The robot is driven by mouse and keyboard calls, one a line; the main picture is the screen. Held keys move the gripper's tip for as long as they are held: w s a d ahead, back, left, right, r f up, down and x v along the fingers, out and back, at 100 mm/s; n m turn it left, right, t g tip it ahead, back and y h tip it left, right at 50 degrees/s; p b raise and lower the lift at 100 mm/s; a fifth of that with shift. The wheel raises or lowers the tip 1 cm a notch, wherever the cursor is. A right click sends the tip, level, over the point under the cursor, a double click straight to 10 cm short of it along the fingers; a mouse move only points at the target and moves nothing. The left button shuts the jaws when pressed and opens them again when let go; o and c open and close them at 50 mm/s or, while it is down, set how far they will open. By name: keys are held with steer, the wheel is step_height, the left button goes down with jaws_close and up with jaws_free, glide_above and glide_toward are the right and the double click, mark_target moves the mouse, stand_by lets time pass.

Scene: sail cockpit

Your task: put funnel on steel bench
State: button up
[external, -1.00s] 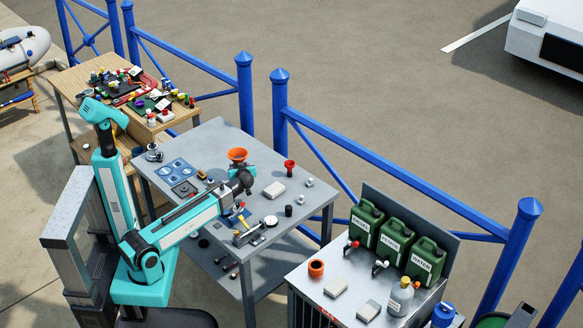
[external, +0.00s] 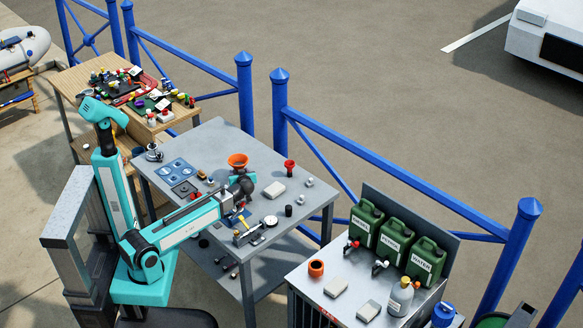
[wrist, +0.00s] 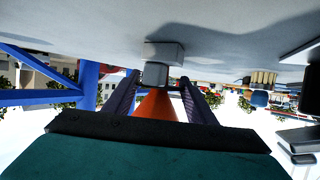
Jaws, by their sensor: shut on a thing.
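The orange funnel (external: 238,160) is held above the middle of the grey, steel-looking bench (external: 215,137), its wide mouth facing up in the external view. My gripper (external: 245,178) is at the funnel and shut on it. In the wrist view, which looks upside down, the orange funnel (wrist: 157,106) sits between the two dark fingers of my gripper (wrist: 157,95). The bench top (wrist: 90,25) fills the upper part of that view. The funnel's lower end is hidden in the external view, so I cannot tell whether it touches the bench.
A red funnel-like piece (external: 290,166), a pale block (external: 274,191), a dark cylinder (external: 288,210) and a blue panel (external: 178,168) lie on the bench. A front-right cabinet holds green jerrycans (external: 366,222). A cluttered wooden table (external: 68,82) stands behind. Blue railing (external: 395,170) runs behind.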

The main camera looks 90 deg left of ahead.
steer(key=shift+f, duration=0.1)
steer(key=o, duration=1.1)
steer(key=shift+o, duration=0.2)
steer(key=shift+r, duration=0.25)
steer(key=b+v, duration=0.1)
steer(key=v, duration=1.1)
